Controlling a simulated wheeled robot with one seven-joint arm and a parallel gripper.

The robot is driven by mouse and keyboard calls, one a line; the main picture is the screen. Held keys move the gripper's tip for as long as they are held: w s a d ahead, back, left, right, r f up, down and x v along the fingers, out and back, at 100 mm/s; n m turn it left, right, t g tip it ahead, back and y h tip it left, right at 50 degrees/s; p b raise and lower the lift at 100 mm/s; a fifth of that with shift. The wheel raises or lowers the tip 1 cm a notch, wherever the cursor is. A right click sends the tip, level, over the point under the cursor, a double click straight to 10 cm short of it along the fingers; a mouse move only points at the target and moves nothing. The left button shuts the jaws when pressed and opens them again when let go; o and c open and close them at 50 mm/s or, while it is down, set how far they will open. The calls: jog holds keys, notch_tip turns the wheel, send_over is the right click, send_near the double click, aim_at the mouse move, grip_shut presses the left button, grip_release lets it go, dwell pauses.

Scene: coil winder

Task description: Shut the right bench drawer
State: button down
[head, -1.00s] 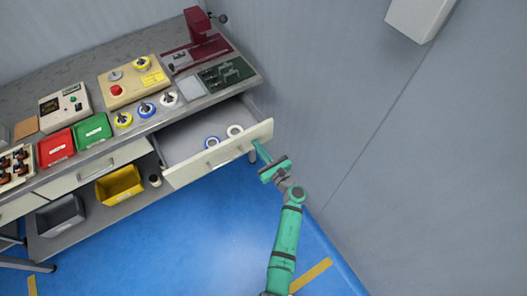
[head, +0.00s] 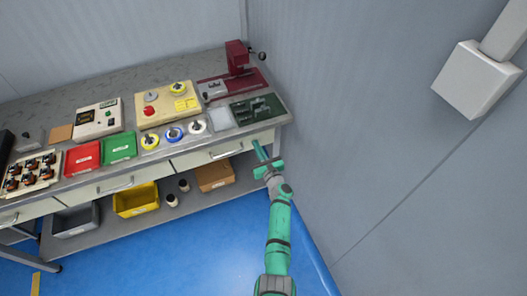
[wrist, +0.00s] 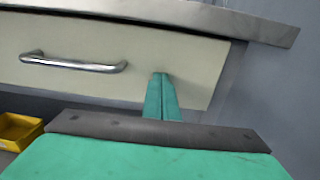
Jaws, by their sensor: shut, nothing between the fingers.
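The right bench drawer (head: 204,156) has a cream front with a metal bar handle (head: 226,153). In the head view its front sits in line with the other drawer fronts under the bench top, and its inside is hidden. The drawer front (wrist: 190,66) also fills much of the wrist view, with its handle (wrist: 74,63) to the left. My gripper (head: 258,147) is shut and empty, at the right end of the drawer front. In the wrist view its closed fingertips (wrist: 160,78) are against or very near the front, right of the handle.
The bench top (head: 215,88) carries a maroon press (head: 238,65), a green bin (head: 119,146) and a red bin (head: 82,158). A yellow bin (head: 136,201) and a brown box (head: 214,176) stand on the lower shelf. A grey wall is close on the right.

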jog(key=shift+w+r, duration=0.15)
jog(key=shift+w, duration=0.3)
